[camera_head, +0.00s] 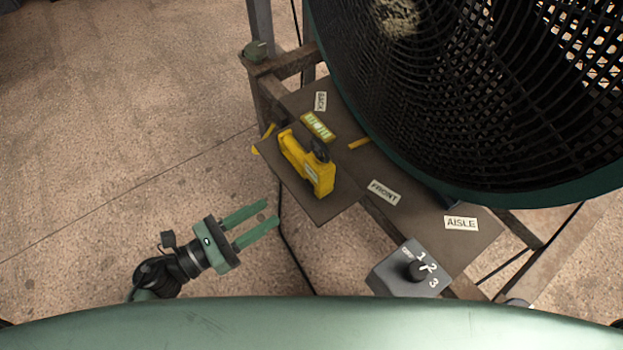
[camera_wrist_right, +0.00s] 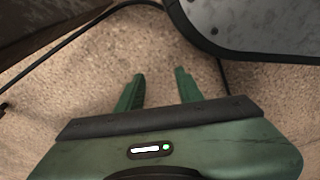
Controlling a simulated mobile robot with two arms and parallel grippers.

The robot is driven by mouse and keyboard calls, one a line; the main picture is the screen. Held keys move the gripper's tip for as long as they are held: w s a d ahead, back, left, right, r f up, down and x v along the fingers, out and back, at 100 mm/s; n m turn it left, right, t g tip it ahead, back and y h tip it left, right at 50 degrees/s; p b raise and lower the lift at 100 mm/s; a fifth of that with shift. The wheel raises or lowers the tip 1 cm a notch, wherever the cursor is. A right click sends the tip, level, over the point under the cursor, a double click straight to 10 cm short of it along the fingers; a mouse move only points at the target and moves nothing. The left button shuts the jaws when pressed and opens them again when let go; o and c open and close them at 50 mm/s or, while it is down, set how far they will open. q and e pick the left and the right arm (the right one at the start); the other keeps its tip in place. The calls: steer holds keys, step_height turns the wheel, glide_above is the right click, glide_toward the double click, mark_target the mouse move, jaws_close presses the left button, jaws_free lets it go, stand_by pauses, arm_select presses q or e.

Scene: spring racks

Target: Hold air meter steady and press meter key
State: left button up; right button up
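The yellow air meter (camera_head: 309,165) lies on a dark shelf (camera_head: 320,209) beside the big fan, in the head view. A dark part shows at its upper right; I cannot make out a key. My left gripper (camera_head: 271,217) is open and empty, to the lower left of the meter and apart from it. My right gripper (camera_wrist_right: 160,88) shows only in the right wrist view, open with nothing between its green fingers. The meter is not seen in that view.
A large fan (camera_head: 470,90) with a dark grille fills the upper right. A grey switch box (camera_head: 408,272) marked 1, 2, 3 sits at the stand's front. Labels BACK, FRONT (camera_head: 384,193) and AISLE (camera_head: 461,223) mark the shelf. A cable hangs below it. Floor at left is clear.

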steer(key=w+a+r+m+t+y, duration=0.2)
steer(key=w+r+m+t, duration=0.15)
steer(key=w, duration=0.25)
steer(key=w+a+r+m+t+y, duration=0.2)
steer(key=w+a+r+m+t, duration=0.1)
steer(key=w+t, duration=0.25)
steer(key=s+a+r+y, duration=0.45)
steer(key=a+r, duration=0.75)
steer(key=a, duration=0.4)
steer(key=w+a+r+n+t+y, duration=0.1)
steer(key=a+r+n+t+y, duration=0.15)
steer(key=r, duration=1.15)
steer(key=w+a+r+n+t+y, duration=0.1)
steer(key=r+n+t+y, duration=0.15)
steer(key=r, duration=1.05)
steer(key=n+h, duration=0.3)
steer(key=n, duration=0.1)
glide_toward(314, 140)
steer(key=x, duration=0.3)
steer(key=shift+w+d+f+n+g, duration=0.15)
steer(key=shift+n+g, duration=0.25)
steer(key=shift+n, duration=0.2)
steer(key=shift+w+d+f+n+g, duration=0.1)
steer(key=shift+w+d+n+g, duration=0.1)
steer(key=shift+n+g, duration=0.3)
steer(key=shift+w+a+r, duration=0.1)
steer(key=x, duration=0.7)
steer(key=shift+w+a, duration=0.15)
steer(key=shift+w, duration=0.05)
